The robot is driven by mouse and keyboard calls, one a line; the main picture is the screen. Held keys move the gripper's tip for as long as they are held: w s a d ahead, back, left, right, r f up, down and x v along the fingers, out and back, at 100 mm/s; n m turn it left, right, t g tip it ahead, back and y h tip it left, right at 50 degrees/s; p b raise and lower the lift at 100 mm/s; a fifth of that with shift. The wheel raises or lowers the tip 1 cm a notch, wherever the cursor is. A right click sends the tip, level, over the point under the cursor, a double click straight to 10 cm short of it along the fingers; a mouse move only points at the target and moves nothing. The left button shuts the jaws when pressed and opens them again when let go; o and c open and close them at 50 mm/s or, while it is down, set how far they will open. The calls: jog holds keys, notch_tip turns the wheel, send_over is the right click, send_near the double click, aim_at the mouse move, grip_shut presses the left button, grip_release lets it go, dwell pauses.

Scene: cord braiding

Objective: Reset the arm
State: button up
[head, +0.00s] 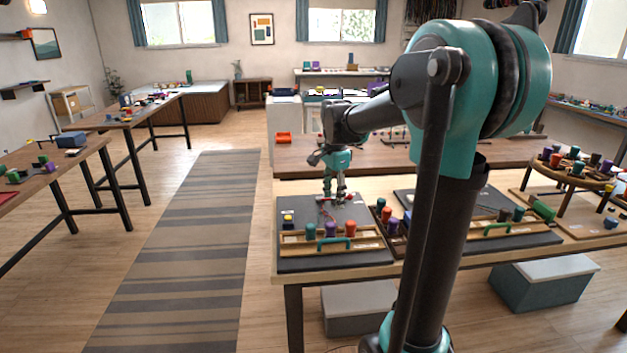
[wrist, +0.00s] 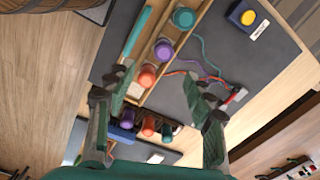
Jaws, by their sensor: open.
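My gripper (head: 340,196) hangs over the dark mat (head: 300,263) on the front table, fingers pointing down. In the wrist view my gripper (wrist: 165,92) is open, its two fingers wide apart with nothing held between them. A wooden tray on the mat holds a teal spool (wrist: 184,17), a purple spool (wrist: 163,50) and an orange spool (wrist: 147,75). Teal, purple and red cords (wrist: 205,75) run from the spools across the mat toward a small red-and-white piece (wrist: 236,97) beside the right finger. Whether that finger touches it I cannot tell.
A blue block with a yellow button (wrist: 243,16) sits at the mat's corner. A second rack of spools (wrist: 147,127) stands beside the mat. A round stand with spools (head: 572,168) is at the right. A striped rug (head: 190,250) covers clear floor at the left.

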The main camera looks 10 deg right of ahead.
jog(key=s+f+n, duration=0.2)
jog(key=s+f, duration=0.1)
jog(key=s+d+f+n+t, duration=0.1)
jog(key=s+f+n, duration=0.2)
jog(key=s, duration=0.1)
jog(key=s+d+f+n+t, duration=0.1)
jog(key=s+f+n, duration=0.1)
jog(key=s, duration=0.2)
jog(key=shift+d+f, duration=0.25)
jog(key=shift+f, duration=0.15)
jog(key=s+d+f+n+t, duration=0.1)
jog(key=s+f+n+t, duration=0.1)
jog(key=s+f+n, duration=0.5)
jog(key=s, duration=0.3)
jog(key=shift+f, duration=0.3)
